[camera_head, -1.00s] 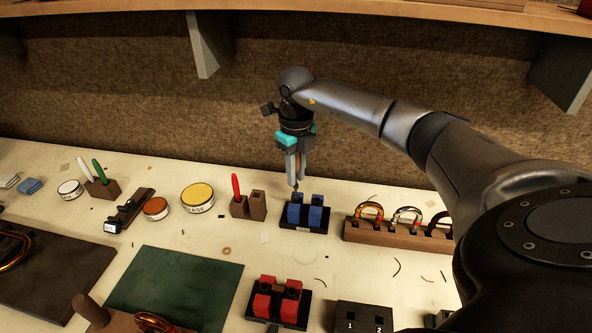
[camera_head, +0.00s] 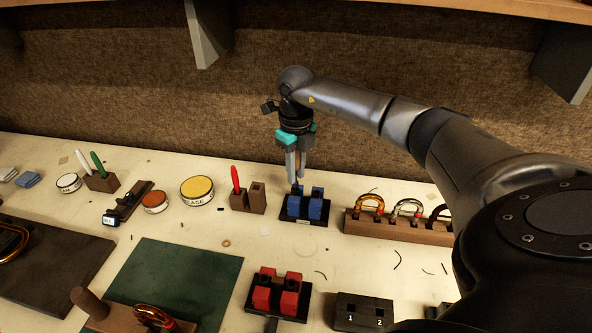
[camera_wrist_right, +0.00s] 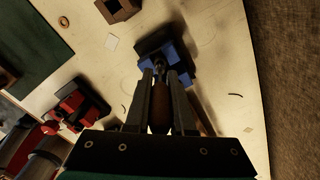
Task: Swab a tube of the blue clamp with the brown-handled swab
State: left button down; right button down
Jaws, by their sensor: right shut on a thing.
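The blue clamp (camera_head: 316,210) stands on a black base at the back middle of the bench. My right gripper (camera_head: 297,178) is above its left blue block, pointing down. In the right wrist view the gripper (camera_wrist_right: 160,80) is shut on the brown-handled swab (camera_wrist_right: 160,115). The swab's dark tip points down at the blue clamp (camera_wrist_right: 179,75) and overlaps it in the picture. I cannot tell how deep the tip sits in a tube. My left gripper is not in view.
A wooden holder (camera_head: 248,202) with a red-handled tool stands left of the blue clamp. A wooden rack (camera_head: 400,228) of horn crooks stands to its right. A red clamp (camera_head: 278,297) is nearer the front. A shelf (camera_head: 440,8) hangs overhead.

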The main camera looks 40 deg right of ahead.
jog(key=shift+r+p, duration=1.45)
jog(key=shift+r, duration=0.35)
jog(key=shift+f, duration=0.1)
jog(key=shift+f+b, duration=1.35)
jog(key=shift+f, duration=0.65)
jog(key=shift+r, duration=0.1)
jog(key=shift+r+p, duration=1.8)
jog(key=shift+r, duration=0.2)
